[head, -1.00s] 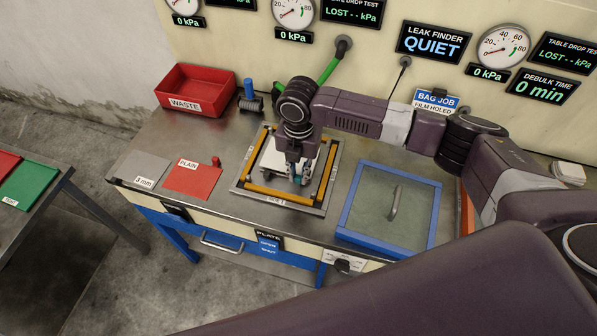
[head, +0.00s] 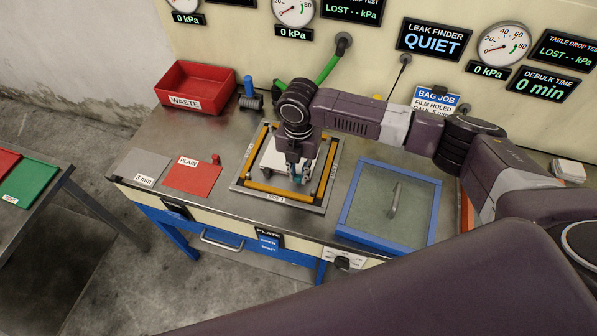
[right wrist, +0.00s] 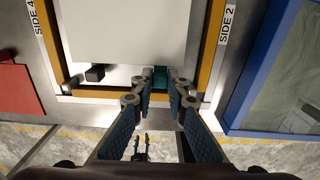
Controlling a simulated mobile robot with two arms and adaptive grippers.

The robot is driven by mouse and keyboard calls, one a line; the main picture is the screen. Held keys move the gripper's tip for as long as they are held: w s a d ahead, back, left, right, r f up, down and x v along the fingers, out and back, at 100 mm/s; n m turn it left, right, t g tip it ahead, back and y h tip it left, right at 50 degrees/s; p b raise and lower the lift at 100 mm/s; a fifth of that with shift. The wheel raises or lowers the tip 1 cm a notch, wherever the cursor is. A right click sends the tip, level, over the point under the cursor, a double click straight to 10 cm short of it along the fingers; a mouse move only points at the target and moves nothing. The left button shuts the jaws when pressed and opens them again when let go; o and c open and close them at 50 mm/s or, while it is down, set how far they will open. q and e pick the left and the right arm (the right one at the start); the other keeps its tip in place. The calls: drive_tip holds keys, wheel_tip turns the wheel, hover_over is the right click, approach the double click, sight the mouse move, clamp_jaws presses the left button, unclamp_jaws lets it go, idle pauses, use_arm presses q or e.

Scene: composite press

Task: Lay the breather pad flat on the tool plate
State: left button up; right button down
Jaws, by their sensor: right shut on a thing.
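The breather pad (head: 274,156) is a white square inside the yellow border of the tool plate (head: 240,188). In the right wrist view, the pad (right wrist: 140,30) fills the upper middle, and the plate's border (right wrist: 95,96) shows to its left, right and below. My right gripper (head: 299,178) is over the pad's near right part. In its wrist view, the gripper (right wrist: 158,84) is shut at the pad's near edge, with a teal piece at the tips. Whether the pad lies fully flat is unclear. A small dark two-pronged shape low in the wrist view may be my left gripper.
A blue-framed glass panel (head: 388,205) with a handle lies right of the plate. A red PLAIN sheet (head: 192,178) and a grey 3 mm sheet (head: 142,168) lie left. The red WASTE bin (head: 196,88) stands behind. A small black block (right wrist: 95,73) sits inside the border.

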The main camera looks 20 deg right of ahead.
drive_tip(key=c, duration=1.8)
unclamp_jaws()
